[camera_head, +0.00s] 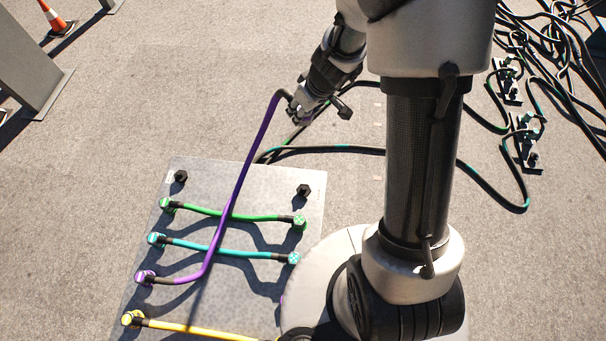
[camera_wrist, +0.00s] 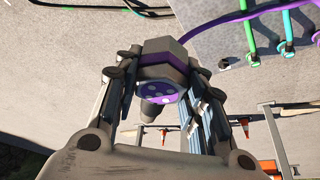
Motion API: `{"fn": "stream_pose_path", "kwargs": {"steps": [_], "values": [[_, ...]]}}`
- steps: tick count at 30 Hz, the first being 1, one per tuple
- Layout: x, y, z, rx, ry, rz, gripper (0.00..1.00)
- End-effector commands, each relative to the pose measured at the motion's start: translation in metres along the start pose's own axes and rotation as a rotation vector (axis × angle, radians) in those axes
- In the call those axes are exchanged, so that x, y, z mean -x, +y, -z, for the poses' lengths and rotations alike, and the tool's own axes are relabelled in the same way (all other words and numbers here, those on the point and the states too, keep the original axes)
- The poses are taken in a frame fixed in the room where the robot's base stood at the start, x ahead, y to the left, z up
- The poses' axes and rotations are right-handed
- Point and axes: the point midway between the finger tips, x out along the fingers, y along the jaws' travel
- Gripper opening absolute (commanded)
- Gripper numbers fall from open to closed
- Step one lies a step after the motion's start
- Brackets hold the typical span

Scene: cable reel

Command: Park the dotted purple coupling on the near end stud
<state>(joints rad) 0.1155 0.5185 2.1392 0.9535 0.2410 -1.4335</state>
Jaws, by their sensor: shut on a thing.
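The dotted purple coupling (camera_wrist: 160,92) is between the fingers of my gripper (camera_wrist: 165,75), its purple face with pale dots turned toward the wrist camera. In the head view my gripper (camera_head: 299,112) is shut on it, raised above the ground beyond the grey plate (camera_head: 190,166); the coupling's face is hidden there. The purple cable (camera_head: 240,185) runs from it down across the plate to another purple coupling (camera_head: 146,277) seated at the plate's left side. Two bare black studs (camera_head: 180,176) and (camera_head: 304,190) stand at the plate's far end. The near end is partly hidden or out of frame.
Green (camera_head: 230,215), teal (camera_head: 215,248) and yellow (camera_head: 200,331) cables lie across the plate, under or beside the purple one. Loose black cables (camera_head: 500,195) and fittings lie at right. Traffic cones (camera_head: 53,18) and grey posts stand at far left.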

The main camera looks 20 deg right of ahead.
Motion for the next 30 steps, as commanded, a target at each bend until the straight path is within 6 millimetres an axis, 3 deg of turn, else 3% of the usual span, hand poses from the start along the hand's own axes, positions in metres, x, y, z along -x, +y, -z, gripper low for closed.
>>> {"fn": "stream_pose_path", "kwargs": {"steps": [5,11,24,30], "values": [[-0.039,0.005,-0.011,0.141,-0.004,0.064,0.09],[-0.104,0.009,-0.034,0.402,-0.004,0.175,0.09],[-0.248,-0.006,-0.110,0.991,-0.001,0.413,0.09],[-0.285,-0.015,-0.137,1.145,-0.001,0.475,0.09]]}}
